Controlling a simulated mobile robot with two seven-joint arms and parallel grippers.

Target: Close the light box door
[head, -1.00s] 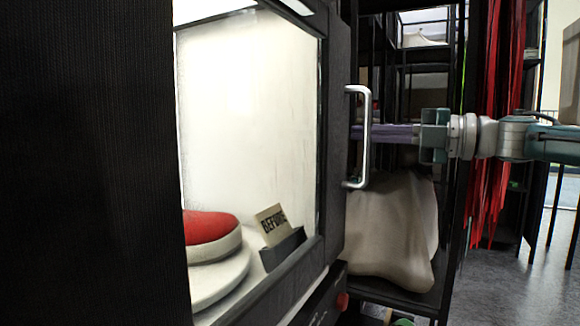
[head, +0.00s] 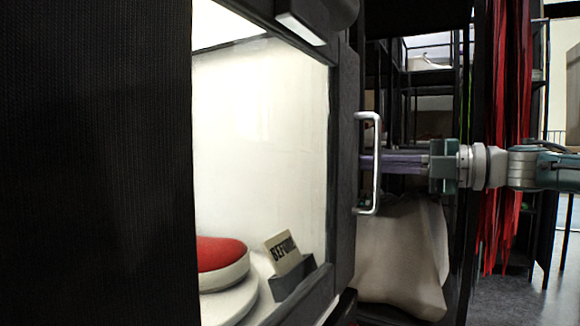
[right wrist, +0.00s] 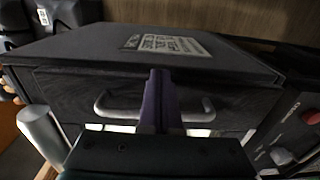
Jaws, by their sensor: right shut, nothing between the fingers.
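The light box (head: 340,150) is a dark-framed cabinet with a bright white interior. Inside, a red and white shoe (head: 222,262) sits on a white round stand (head: 232,303). A silver bar handle (head: 376,170) stands out from its right side; in the right wrist view the handle (right wrist: 115,108) crosses a dark front panel (right wrist: 230,100). My right gripper (head: 364,163) is shut and empty, its purple fingers level with the handle and pointing at the panel. In the right wrist view the shut fingers (right wrist: 159,76) hide the handle's middle. Contact and any door gap are unclear. My left gripper is not in view.
A card reading "BEFORE" (head: 281,252) stands in a dark holder inside the box. A red knob (right wrist: 311,116) is at the right in the wrist view. A pale sack (head: 402,258), dark shelves (head: 405,90) and red strips (head: 505,150) lie beyond. Grey floor (head: 500,295) shows at right.

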